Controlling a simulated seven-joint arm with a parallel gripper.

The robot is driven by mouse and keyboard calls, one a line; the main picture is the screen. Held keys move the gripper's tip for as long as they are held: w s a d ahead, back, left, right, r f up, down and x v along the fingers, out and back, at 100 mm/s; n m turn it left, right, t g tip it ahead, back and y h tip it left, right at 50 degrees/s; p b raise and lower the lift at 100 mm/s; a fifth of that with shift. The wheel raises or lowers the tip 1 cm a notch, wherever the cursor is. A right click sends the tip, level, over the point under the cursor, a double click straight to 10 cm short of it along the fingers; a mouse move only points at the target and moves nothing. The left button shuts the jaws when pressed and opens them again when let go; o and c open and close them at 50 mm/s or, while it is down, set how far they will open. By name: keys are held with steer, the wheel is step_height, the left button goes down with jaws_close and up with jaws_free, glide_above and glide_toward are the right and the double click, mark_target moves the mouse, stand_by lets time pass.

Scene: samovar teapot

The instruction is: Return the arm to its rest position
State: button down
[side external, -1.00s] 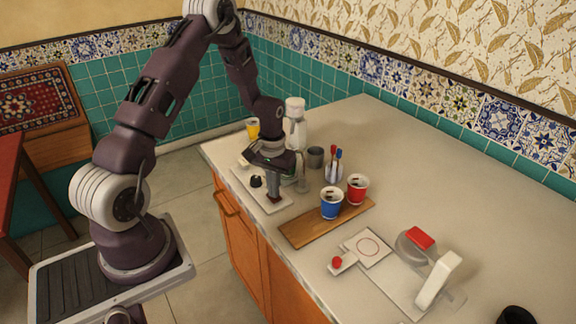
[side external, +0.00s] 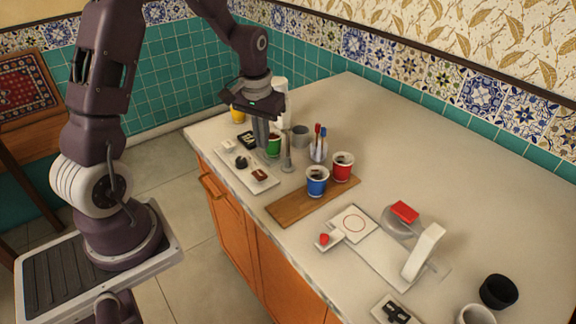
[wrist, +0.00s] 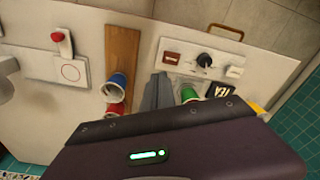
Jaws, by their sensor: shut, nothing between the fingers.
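My gripper (side external: 263,143) is shut and empty. It points down over the counter, above the far side of the white control panel (side external: 262,184), with clear air below it. The panel carries a brown rocker switch (side external: 259,175) and a black knob (side external: 241,162); both also show in the wrist view, the switch (wrist: 172,58) and the knob (wrist: 205,57). My grey fingers (wrist: 157,92) show in the wrist view beside the green cup (wrist: 188,94). The green cup (side external: 273,148) is partly hidden behind my fingers in the side view.
A blue cup (side external: 317,183) and a red cup (side external: 342,168) stand on a wooden board (side external: 287,208). The counter's back right (side external: 440,150) is clear.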

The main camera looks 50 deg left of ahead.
steer(key=s+d+r+m+t, duration=0.1)
steer(key=s+d+r, duration=0.25)
steer(key=r, duration=0.25)
steer(key=s+d+r+m+t, duration=0.1)
steer(key=s+d+r, duration=0.1)
steer(key=d+r, duration=0.3)
steer(key=s+d+r+m+t, duration=0.1)
steer(key=s+d+r, duration=0.2)
steer(key=s, duration=0.4)
steer(key=s+d+r+m+t, duration=0.1)
steer(key=s+d+r+m, duration=0.1)
steer(key=s, duration=0.5)
steer(key=shift+s+d+r+t, duration=0.4)
steer(key=shift+d+r, duration=0.4)
